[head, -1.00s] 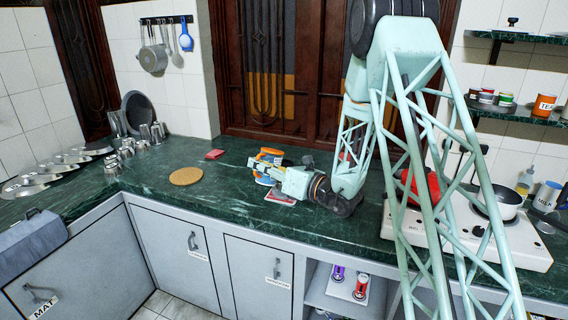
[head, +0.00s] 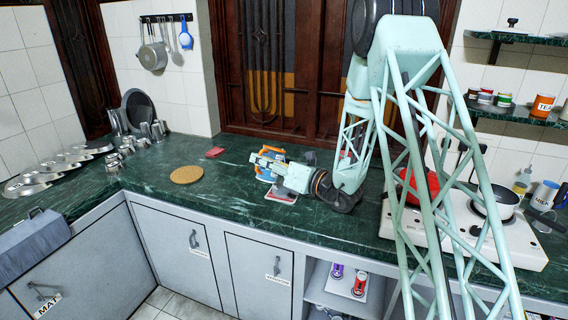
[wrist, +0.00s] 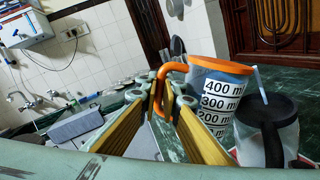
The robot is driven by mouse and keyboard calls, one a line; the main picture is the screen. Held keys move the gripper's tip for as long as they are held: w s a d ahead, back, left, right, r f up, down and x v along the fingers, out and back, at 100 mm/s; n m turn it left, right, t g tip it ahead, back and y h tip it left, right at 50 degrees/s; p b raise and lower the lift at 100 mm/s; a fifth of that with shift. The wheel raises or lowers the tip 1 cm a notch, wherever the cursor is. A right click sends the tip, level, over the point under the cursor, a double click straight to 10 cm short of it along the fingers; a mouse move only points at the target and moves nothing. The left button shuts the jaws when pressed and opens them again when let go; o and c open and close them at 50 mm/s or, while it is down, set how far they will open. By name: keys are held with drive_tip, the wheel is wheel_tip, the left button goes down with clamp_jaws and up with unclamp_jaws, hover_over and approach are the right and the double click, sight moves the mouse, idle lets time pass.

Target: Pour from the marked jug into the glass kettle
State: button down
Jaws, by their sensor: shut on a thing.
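The marked jug (wrist: 222,95) has an orange rim and handle and black "ml" marks on white bands. My gripper (wrist: 165,88) is shut on its orange handle (wrist: 171,70). In the head view, my gripper (head: 257,160) and the jug (head: 267,173) are above the green counter, and my wrist partly hides the jug. The glass kettle (wrist: 266,139), with a black lid and black handle, stands right of the jug in the wrist view. It overlaps the jug's edge there; I cannot tell whether they touch. In the head view the kettle is mostly hidden by my wrist.
A round cork mat (head: 187,174) and a small red object (head: 215,152) lie left of the jug. Steel cups (head: 145,132) and plates (head: 40,180) stand farther left. A white stove (head: 480,235) with a pan (head: 494,203) is at right. The counter's middle left is clear.

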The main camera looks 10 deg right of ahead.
sight(265, 149)
drive_tip(key=shift+w+d+r+m+p, duration=0.4)
drive_tip(key=shift+r+m+p, duration=0.15)
drive_tip(key=shift+p, duration=0.45)
drive_tip(key=shift+w+d+r+m+p, duration=0.3)
drive_tip(key=shift+d+r+m+p, duration=0.25)
drive_tip(key=shift+p, duration=0.45)
idle(1.9)
drive_tip(key=shift+w+d+r+m+p, duration=0.35)
drive_tip(key=shift+m+p, duration=0.35)
drive_tip(key=shift+p, duration=0.45)
idle(3.0)
